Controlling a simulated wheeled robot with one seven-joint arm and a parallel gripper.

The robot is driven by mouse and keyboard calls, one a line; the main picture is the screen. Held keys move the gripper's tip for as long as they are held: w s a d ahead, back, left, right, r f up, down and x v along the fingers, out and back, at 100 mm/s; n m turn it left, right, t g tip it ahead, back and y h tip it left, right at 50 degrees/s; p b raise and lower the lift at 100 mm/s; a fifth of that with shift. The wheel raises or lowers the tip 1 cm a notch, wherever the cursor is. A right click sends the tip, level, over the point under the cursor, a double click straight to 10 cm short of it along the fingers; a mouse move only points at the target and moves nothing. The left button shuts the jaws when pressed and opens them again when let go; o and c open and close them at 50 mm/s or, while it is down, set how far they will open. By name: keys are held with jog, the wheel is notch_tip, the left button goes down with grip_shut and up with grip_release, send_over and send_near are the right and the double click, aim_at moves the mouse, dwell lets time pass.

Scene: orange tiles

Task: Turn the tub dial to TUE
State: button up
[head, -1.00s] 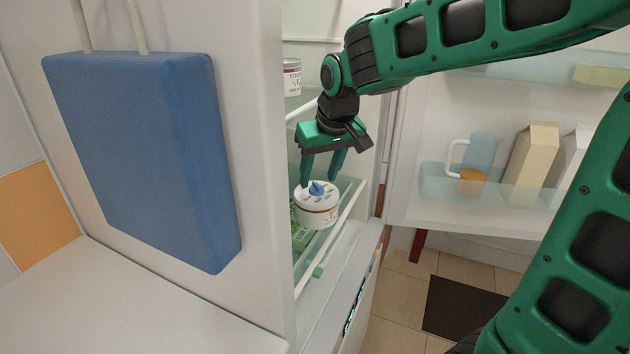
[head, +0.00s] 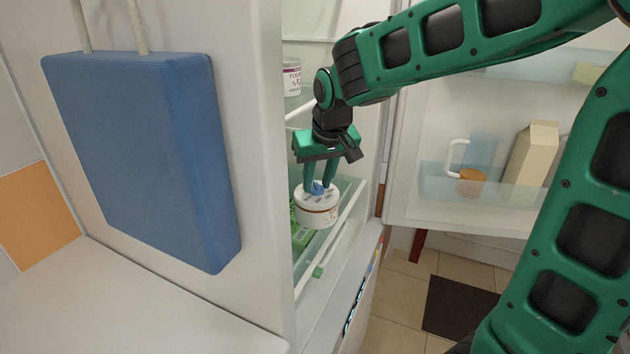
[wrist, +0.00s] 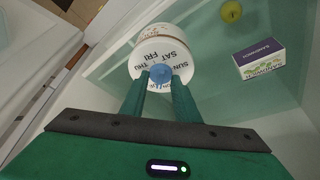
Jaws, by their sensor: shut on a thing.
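The white tub (head: 318,212) stands upright on a glass shelf inside the open fridge. In the wrist view the tub (wrist: 166,42) has a white lid with day names around its edge; SUN, SAT, FRI and THU are readable, and other names are hidden by the fingers. The blue dial (wrist: 160,73) is at the middle of the lid. My gripper (wrist: 160,82) is above the lid with its two green fingers shut on the dial, one on each side. In the head view my gripper (head: 319,187) points down onto the tub. Which day the dial points to cannot be told.
A yogurt tub (head: 292,78) stands on the shelf above. The open fridge door holds a jug (head: 480,160) and a carton (head: 533,158). A blue bag (head: 140,150) hangs on the left.

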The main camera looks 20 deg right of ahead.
jog(key=shift+a+m+h, duration=0.1)
jog(key=shift+m+h, duration=0.4)
jog(key=shift+m, duration=0.7)
jog(key=o, duration=1)
jog(key=shift+r, duration=0.1)
jog(key=v, duration=1)
jog(key=shift+s+r, duration=0.1)
jog(key=shift+r, duration=0.15)
